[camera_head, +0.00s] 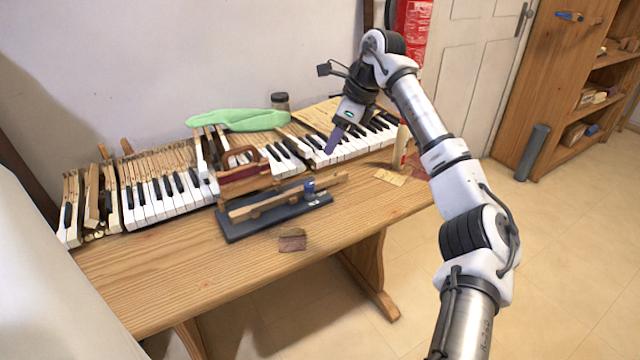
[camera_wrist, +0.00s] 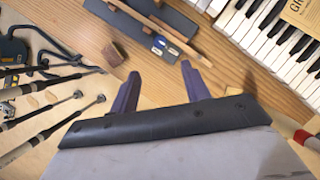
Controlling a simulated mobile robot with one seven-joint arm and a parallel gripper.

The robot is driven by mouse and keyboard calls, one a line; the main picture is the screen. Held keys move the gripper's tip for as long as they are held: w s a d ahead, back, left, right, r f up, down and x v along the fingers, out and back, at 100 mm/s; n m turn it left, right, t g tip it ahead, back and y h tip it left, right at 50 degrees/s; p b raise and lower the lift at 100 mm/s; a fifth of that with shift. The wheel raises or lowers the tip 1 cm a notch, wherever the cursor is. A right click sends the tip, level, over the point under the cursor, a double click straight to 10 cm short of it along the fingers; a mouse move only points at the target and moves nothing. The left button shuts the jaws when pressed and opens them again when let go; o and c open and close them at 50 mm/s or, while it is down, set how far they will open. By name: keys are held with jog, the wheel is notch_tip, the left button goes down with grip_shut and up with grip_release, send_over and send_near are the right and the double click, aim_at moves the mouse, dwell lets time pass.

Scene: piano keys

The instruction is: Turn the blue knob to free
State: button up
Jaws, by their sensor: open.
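The blue knob (camera_head: 309,187) stands upright near the right end of a dark grey base (camera_head: 240,231), beside a long wooden key piece (camera_head: 270,205). In the wrist view a blue, pale-marked part (camera_wrist: 160,42), seemingly the knob, shows on the dark base (camera_wrist: 181,17), beyond my fingertips. My gripper (camera_head: 331,147) has purple fingers and is held above the keys, up and to the right of the knob. In the wrist view the fingers of my gripper (camera_wrist: 160,68) are spread apart with nothing between them. The knob's exact turn position is too small to read.
Piano keys (camera_head: 160,198) run along the back of the wooden table (camera_head: 180,278). A red-brown wooden block (camera_head: 240,182) with a handle stands behind the base. A small brown block (camera_head: 292,240) lies in front. Several tools (camera_wrist: 40,120) show at left in the wrist view.

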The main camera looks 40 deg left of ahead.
aim_at(311, 184)
jog(key=p+x, duration=0.1)
jog(key=x, duration=1.2)
jog(key=shift+f+p, duration=0.3)
jog(key=shift+f, duration=0.1)
jog(key=c, duration=1)
